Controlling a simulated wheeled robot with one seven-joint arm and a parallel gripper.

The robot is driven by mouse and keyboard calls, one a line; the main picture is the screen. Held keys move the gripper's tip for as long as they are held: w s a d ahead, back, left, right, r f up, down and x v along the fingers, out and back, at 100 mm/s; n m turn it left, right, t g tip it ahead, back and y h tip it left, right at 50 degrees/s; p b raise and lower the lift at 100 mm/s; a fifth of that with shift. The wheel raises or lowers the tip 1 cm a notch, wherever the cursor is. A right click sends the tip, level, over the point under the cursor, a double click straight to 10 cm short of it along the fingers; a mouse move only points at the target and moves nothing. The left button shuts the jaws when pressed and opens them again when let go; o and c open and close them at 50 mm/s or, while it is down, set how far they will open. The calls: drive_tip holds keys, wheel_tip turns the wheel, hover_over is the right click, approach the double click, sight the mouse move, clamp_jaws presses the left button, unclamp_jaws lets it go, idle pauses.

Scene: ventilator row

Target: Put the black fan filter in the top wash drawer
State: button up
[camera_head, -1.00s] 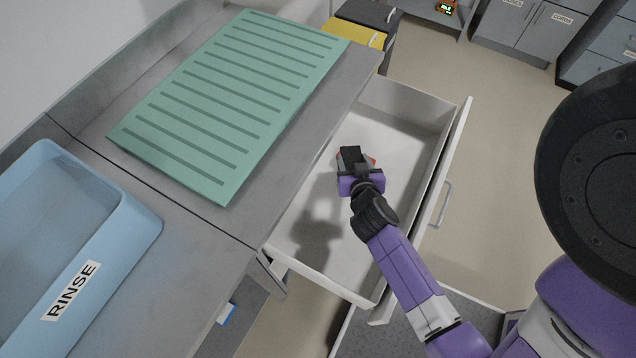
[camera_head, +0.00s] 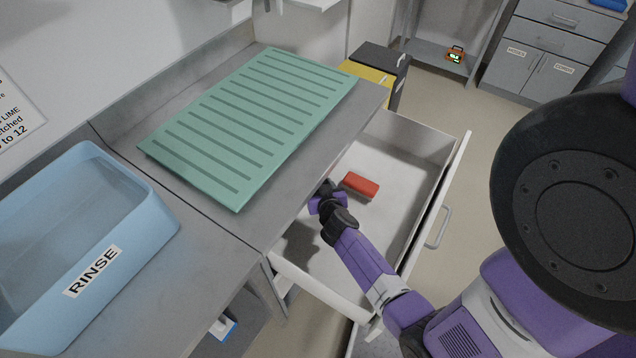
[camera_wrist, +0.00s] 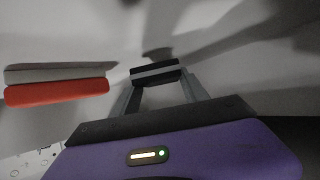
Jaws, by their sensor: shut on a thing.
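The open white drawer (camera_head: 405,225) stands out from under the grey counter. My gripper (camera_head: 326,187) is over the drawer's inside, towards its counter side. In the wrist view the fingers are shut on a small black piece with a grey band, which I take to be the black fan filter (camera_wrist: 155,68). The drawer's pale floor lies beyond it; I cannot tell whether the filter touches it. In the head view my own gripper mostly hides the filter.
A red block (camera_head: 361,185) lies in the drawer right of my gripper; a red and grey object (camera_wrist: 57,92) shows in the wrist view. A green ribbed mat (camera_head: 250,120) and a blue RINSE tub (camera_head: 150,235) are on the counter. The drawer's front right floor is clear.

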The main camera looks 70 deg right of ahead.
drive_tip(key=shift+x, duration=1.7)
drive_tip(key=shift+s+f+b, duration=0.1)
drive_tip(key=shift+f+b, duration=0.3)
drive_tip(key=shift+b, duration=0.1)
drive_tip(key=o, duration=1.5)
drive_tip(key=shift+c, duration=0.2)
drive_tip(key=shift+r, duration=0.15)
drive_tip(key=shift+a+r+p, duration=0.1)
drive_tip(key=shift+r+p, duration=0.1)
drive_tip(key=shift+p, duration=0.15)
drive_tip(key=v, duration=1)
drive_tip(key=shift+s+a+b, duration=0.25)
drive_tip(key=shift+a+b, duration=0.1)
drive_tip(key=shift+b, duration=0.05)
drive_tip(key=shift+s+a+r, duration=0.25)
drive_tip(key=shift+a+r, duration=0.1)
drive_tip(key=shift+a, duration=0.05)
